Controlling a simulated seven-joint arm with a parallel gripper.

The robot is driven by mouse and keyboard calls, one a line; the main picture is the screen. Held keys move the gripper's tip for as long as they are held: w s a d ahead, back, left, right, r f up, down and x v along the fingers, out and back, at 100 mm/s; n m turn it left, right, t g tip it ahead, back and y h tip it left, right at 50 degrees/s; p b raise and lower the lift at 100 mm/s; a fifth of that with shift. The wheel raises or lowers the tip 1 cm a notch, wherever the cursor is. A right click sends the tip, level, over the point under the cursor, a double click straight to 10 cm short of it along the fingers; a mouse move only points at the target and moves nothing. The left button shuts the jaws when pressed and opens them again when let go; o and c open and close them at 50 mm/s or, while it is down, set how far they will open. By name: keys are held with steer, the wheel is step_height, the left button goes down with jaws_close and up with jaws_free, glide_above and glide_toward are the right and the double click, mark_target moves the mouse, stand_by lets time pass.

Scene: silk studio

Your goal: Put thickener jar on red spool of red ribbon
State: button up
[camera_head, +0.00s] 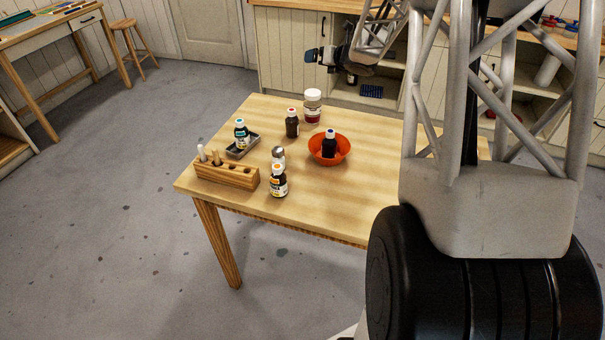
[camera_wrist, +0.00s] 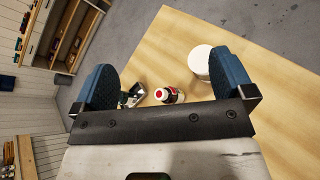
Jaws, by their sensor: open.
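A white-lidded jar (camera_head: 313,107) with a reddish band low on its side, likely the thickener jar, stands at the far side of the wooden table. In the wrist view a white round jar (camera_wrist: 198,62) shows beside the right finger, partly hidden by it. I cannot make out a red spool of red ribbon in either view; part of the table is hidden behind my arm. My gripper (camera_head: 320,56) is in the air above and beyond the table's far edge. In the wrist view its blue fingers (camera_wrist: 165,82) are wide apart with nothing held between them.
The table (camera_head: 345,205) also holds an orange bowl (camera_head: 343,148) with a dark bottle in it, a red-capped dark bottle (camera_head: 292,124), a small grey tray (camera_head: 241,151) with a bottle, an orange-capped bottle (camera_head: 278,184) and a wooden block (camera_head: 226,173). The front right is clear.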

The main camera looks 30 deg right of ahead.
steer(key=s+a+r+m+g+h, duration=0.25)
steer(key=s+a+r+m, duration=0.25)
steer(key=s+a+m, duration=0.3)
steer(key=s+a+r+m+g+h, duration=0.1)
steer(key=s+a+r+m+h, duration=0.4)
steer(key=s+m, duration=0.45)
steer(key=s+a+f+m+g+y, duration=0.1)
steer(key=s+a+m, duration=0.4)
steer(key=s, duration=0.5)
steer(key=s+a+f+m+g+y, duration=0.1)
steer(key=s+a+m, duration=0.4)
steer(key=s, duration=0.6)
steer(key=s+a+f+m+g+y, duration=0.2)
steer(key=s+a+m+g, duration=0.3)
steer(key=s+a, duration=0.3)
steer(key=shift+s+a+m+y, duration=0.35)
steer(key=shift+s+m, duration=0.2)
steer(key=shift+s, duration=0.65)
